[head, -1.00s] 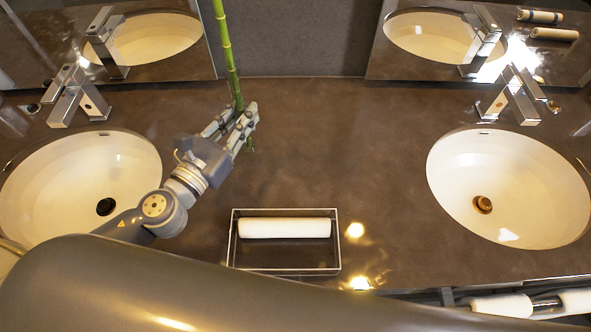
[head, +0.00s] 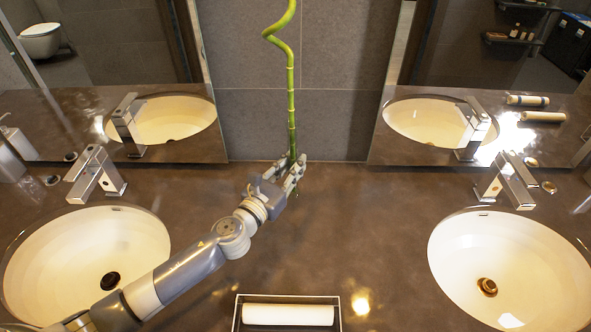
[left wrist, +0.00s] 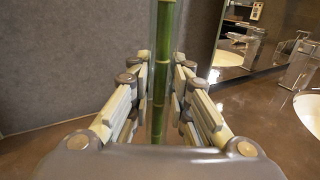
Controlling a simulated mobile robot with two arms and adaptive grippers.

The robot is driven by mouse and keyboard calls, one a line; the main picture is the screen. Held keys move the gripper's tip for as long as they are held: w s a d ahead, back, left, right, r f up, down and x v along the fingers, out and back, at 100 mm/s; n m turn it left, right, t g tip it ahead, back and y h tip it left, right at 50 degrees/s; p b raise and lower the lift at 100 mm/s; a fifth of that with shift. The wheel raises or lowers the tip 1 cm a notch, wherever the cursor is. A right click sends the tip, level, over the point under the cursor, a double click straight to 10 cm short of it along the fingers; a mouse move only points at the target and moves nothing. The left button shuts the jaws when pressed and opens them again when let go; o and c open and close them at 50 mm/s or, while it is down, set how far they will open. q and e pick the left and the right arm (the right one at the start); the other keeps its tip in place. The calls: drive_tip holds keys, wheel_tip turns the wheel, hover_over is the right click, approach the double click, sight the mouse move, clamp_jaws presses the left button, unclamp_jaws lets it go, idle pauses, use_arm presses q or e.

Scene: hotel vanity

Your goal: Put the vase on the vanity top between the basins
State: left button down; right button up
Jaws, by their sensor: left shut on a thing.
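The vase (left wrist: 160,110) looks like a slim clear tube around a green bamboo stalk (head: 291,100). The stalk rises upright, with a curl at its top, in front of the grey wall. My left gripper (head: 290,172) is shut on the vase, with fingers on both sides of it in the left wrist view (left wrist: 159,95). It holds the vase over the back part of the brown vanity top (head: 350,220), between the left basin (head: 60,260) and the right basin (head: 520,270). The fingers hide much of the vase, and I cannot tell whether its base touches the top. My right gripper is not in view.
A clear-sided tray with a white roll (head: 288,314) sits at the front middle. Metal taps (head: 95,175) and (head: 508,180) stand behind the basins. Mirrors flank the grey wall (head: 340,120). The top between gripper and right basin is clear.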

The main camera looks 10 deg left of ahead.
use_arm(q)
drive_tip(key=shift+w+d, duration=0.3)
drive_tip(key=shift+w, duration=0.3)
wheel_tip(320, 180, down, 2)
drive_tip(key=shift+f+b, duration=0.2)
drive_tip(key=shift+b, duration=0.25)
drive_tip(key=shift+f, duration=0.6)
drive_tip(key=shift+f+b, duration=0.1)
drive_tip(key=shift+b, duration=0.25)
drive_tip(key=c, duration=1.5)
unclamp_jaws()
drive_tip(key=shift+s, duration=0.1)
